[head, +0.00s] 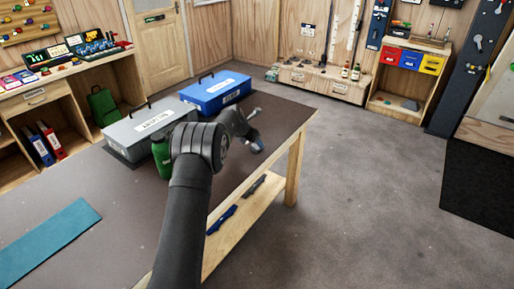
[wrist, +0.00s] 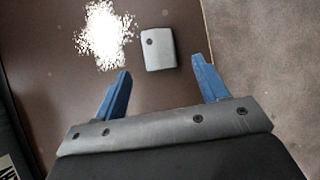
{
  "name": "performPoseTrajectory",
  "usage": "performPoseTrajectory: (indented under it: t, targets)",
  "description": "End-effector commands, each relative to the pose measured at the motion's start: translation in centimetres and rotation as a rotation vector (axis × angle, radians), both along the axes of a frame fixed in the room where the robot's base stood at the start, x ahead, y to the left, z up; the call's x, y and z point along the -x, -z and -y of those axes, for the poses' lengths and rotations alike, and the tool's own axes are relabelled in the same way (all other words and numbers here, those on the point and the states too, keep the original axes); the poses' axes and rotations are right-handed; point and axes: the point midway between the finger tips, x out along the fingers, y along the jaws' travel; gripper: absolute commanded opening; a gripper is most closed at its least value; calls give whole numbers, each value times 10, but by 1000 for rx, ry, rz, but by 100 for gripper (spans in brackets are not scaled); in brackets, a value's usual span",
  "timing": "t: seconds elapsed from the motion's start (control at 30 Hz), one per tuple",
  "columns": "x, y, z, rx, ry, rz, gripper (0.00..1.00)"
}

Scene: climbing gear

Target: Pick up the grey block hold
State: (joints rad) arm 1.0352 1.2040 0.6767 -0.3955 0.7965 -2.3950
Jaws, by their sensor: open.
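The grey block hold (wrist: 158,50) is a small, light grey, rounded rectangle with a dark hole near one corner. In the wrist view it lies on the dark brown table top (wrist: 60,95), close to the table's edge. My gripper (wrist: 161,67) is open, with its blue fingers spread wide and nothing between them. The block lies just beyond the fingertips, roughly centred between them and apart from both. In the head view my gripper (head: 257,145) is over the table's right side, and I cannot make out the block there.
A white powdery patch (wrist: 104,35) lies left of the block. A grey case (head: 150,127), a blue case (head: 215,92) and a green bottle (head: 161,153) stand on the table near my arm. A teal mat (head: 45,242) lies at the near left. Open floor (head: 370,190) lies right of the table.

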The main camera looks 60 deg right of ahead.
Motion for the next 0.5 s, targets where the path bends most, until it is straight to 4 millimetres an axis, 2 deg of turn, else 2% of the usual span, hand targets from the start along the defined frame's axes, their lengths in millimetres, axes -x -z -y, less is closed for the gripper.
performPoseTrajectory:
  t: [0.3,0.5]
  targets:
    - [0,30,20,0,1,0,67]
    - [-1,41,28,2,1,0,67]
